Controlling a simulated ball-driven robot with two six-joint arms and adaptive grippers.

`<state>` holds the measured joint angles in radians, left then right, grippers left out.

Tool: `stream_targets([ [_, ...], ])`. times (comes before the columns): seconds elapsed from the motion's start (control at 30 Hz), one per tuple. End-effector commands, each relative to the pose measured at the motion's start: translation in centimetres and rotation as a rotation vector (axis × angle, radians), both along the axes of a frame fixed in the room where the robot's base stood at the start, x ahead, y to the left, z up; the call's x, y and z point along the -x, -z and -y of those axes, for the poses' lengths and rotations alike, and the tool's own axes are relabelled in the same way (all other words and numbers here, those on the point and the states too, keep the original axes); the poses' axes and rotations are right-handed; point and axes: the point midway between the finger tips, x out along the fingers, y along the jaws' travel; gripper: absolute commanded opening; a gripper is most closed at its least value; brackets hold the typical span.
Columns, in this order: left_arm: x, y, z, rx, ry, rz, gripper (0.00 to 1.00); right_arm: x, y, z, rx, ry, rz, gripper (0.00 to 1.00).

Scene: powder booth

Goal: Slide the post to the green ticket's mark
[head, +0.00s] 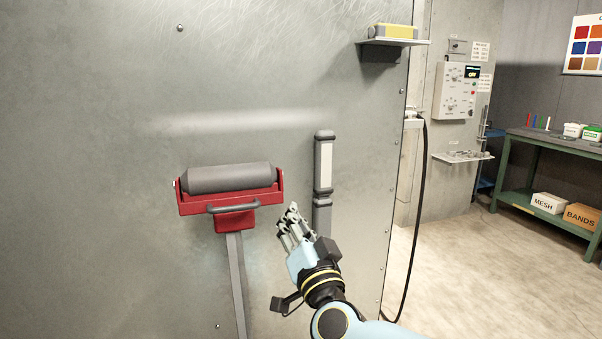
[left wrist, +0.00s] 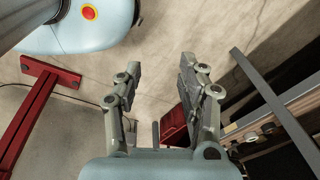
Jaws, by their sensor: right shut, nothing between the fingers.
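A red roller stand (head: 232,203) with a grey roller (head: 229,178) on top stands upright on a grey post (head: 236,275) before the metal wall. No green ticket or mark can be made out in either view. My right gripper (head: 288,217) is shut and empty, just right of the red head and apart from its handle (head: 233,207) as far as I can tell. My left gripper (left wrist: 158,73) is open and empty in the left wrist view, its fingers wide apart. A red part (left wrist: 173,126) shows beyond it, partly hidden by the right finger.
A dark upright fixture with a pale strip (head: 325,166) is on the wall behind my right gripper. A small shelf (head: 398,43) juts out above. A green workbench (head: 515,190) stands at right, with open floor before it.

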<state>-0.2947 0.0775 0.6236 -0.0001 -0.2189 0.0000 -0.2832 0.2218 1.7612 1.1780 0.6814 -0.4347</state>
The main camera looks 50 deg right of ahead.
Motion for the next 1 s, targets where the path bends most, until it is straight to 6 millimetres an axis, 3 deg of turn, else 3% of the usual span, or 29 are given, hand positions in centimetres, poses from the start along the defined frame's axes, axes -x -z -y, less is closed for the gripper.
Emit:
stream_targets([
  [0.03,0.3,-1.2,0.0,0.0,0.0,-0.005,0.4,0.0,-1.3,0.0,0.003,-0.001,0.0,0.0],
  [0.1,0.8,-1.7,0.0,0.0,-0.001,-0.011,0.4,-0.1,-1.8,0.1,0.005,-0.002,0.0,0.0],
  [0.33,1.5,-2.0,0.0,-0.001,-0.001,-0.023,0.4,-1.3,-2.3,0.8,0.008,-0.003,0.0,0.0],
  [0.77,0.2,-3.5,-0.2,-0.002,0.001,-0.003,0.4,-8.6,-4.8,5.0,0.01,-0.002,-0.001,0.0],
  [0.83,0.2,-2.9,-0.3,-0.003,0.001,-0.003,0.4,-8.7,-3.2,4.3,0.004,-0.002,-0.005,0.0],
  [1.0,0.3,-2.3,-0.3,-0.003,0.001,-0.004,0.4,-9.0,-1.6,3.3,0.006,-0.002,-0.003,0.0],
])
